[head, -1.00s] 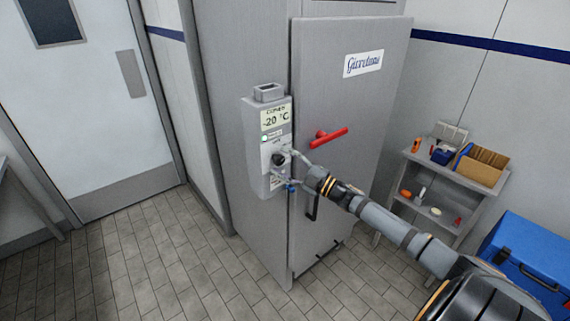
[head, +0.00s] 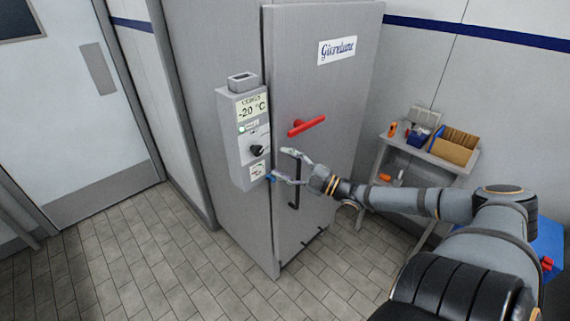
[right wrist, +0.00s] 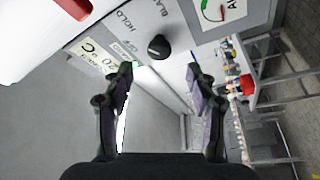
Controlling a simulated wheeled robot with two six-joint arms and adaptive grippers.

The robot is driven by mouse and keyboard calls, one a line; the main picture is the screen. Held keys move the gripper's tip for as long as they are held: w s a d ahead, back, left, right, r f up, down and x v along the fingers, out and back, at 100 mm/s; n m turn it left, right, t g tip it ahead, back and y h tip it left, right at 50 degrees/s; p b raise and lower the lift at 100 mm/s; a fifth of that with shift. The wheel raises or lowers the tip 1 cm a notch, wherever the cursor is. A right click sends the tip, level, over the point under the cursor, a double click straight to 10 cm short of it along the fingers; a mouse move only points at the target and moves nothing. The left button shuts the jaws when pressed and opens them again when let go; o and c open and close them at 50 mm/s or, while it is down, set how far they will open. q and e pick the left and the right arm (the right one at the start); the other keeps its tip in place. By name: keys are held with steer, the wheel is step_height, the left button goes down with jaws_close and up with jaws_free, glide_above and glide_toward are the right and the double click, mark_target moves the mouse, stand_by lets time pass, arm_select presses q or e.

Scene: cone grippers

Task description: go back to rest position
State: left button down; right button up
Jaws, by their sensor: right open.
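My right gripper (head: 279,165) is open and empty in the head view, in front of the freezer door, just right of the control box. In the right wrist view its two fingers (right wrist: 160,88) stand apart with nothing between them. The control box (head: 229,148) has a display reading -20 °C and a black knob (head: 257,150). The knob also shows in the right wrist view (right wrist: 158,46), beyond the fingertips and apart from them. My left gripper is not in view.
The grey freezer (head: 330,90) has a red handle (head: 306,126) and a black handle (head: 294,192). A small shelf (head: 470,164) at the right holds boxes (head: 455,148). A blue chest (head: 549,240) is partly behind my right arm. The tiled floor at left is clear.

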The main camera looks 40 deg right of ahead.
stand_by(0.4)
steer(key=s+d+f+m+g+h, duration=0.1)
steer(key=s+d+f+m+h, duration=0.3)
steer(key=f, duration=0.5)
steer(key=s+d+f+m+g+h, duration=0.1)
steer(key=d+f+m+h, duration=0.1)
steer(key=d+f, duration=0.5)
steer(key=s+d+f+m+g+h, duration=0.2)
steer(key=s+d+f+m+h, duration=0.15)
steer(key=f, duration=0.65)
steer(key=s+f+m+g+h, duration=0.25)
steer(key=s+f, duration=0.45)
steer(key=f, duration=0.6)
steer(key=s+a+f+m+g+y, duration=0.1)
steer(key=s+a+f+m+g, duration=0.15)
steer(key=s+a+f, duration=0.4)
steer(key=s+a+f+m+g, duration=0.1)
steer(key=s+a+f+g, duration=0.25)
steer(key=s+f, duration=0.45)
steer(key=s+a+f+g+y, duration=0.1)
steer(key=s+a+f+g, duration=0.1)
steer(key=s+a+f, duration=0.2)
steer(key=s+a+f+m+g+y, duration=0.1)
steer(key=s+a+f+g, duration=0.1)
steer(key=s+a+f, duration=0.3)
steer(key=s+a, duration=0.4)
steer(key=a, duration=0.4)
steer(key=shift+g, duration=0.35)
steer(key=shift+a, duration=0.1)
